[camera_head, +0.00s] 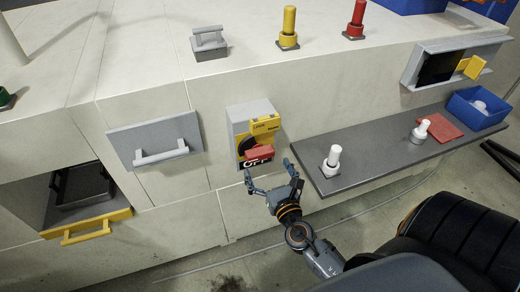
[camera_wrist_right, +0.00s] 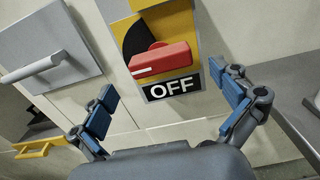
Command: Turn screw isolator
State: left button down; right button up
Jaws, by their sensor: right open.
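The screw isolator (camera_head: 253,130) is a grey box with a yellow front, fixed to the pale cabinet face in the head view. Its red handle (camera_head: 259,153) sits low over a black area, above a black "OFF" label. In the right wrist view the red handle (camera_wrist_right: 159,61) lies nearly level, tilted slightly, with the OFF label (camera_wrist_right: 171,88) below it. My right gripper (camera_head: 268,171) is open just below the isolator. In the right wrist view its blue-padded fingers (camera_wrist_right: 167,98) are spread on either side of the label, apart from the handle. My left gripper is not in view.
A grey shelf (camera_head: 375,160) juts out right of the isolator, carrying white knobs, a red plate (camera_head: 439,130) and a blue bin (camera_head: 477,110). A drawer front with handle (camera_head: 155,142) is to the left. A yellow-handled drawer (camera_head: 87,226) stands open at lower left.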

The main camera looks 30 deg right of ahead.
aim_at(262, 158)
jog(key=x, duration=0.6)
jog(key=shift+s+p, duration=0.1)
jog(key=shift+p, duration=0.25)
jog(key=c, duration=1.1)
